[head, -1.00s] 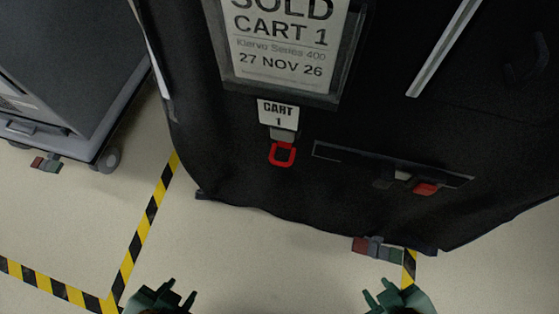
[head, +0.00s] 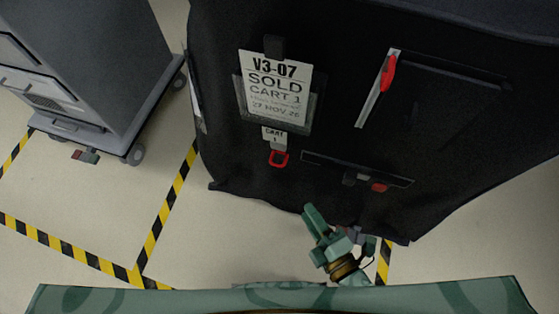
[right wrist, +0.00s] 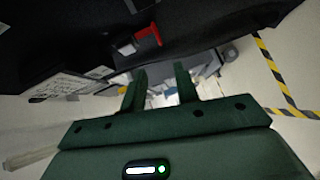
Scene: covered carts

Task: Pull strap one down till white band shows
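Cart 1 stands under a black cover (head: 240,60). On its front a red loop (head: 279,158) hangs below a small white "CART 1" tag (head: 274,136). My right gripper (head: 330,226) is in front of the cover's lower hem, below and right of the loop and apart from it. Its two fingers stand apart with nothing between them, as the right wrist view (right wrist: 160,74) also shows. A red piece (right wrist: 148,36) beside a white piece shows above the fingers there; I cannot tell which fitting it is. My left gripper is out of view.
A "SOLD CART 1" sheet (head: 277,85) hangs above the loop. A slot with a red piece (head: 379,187) lies to its right, and a red tab (head: 388,73) tops a pale strip. A grey cart (head: 100,60) stands left. Floor between striped tapes is clear.

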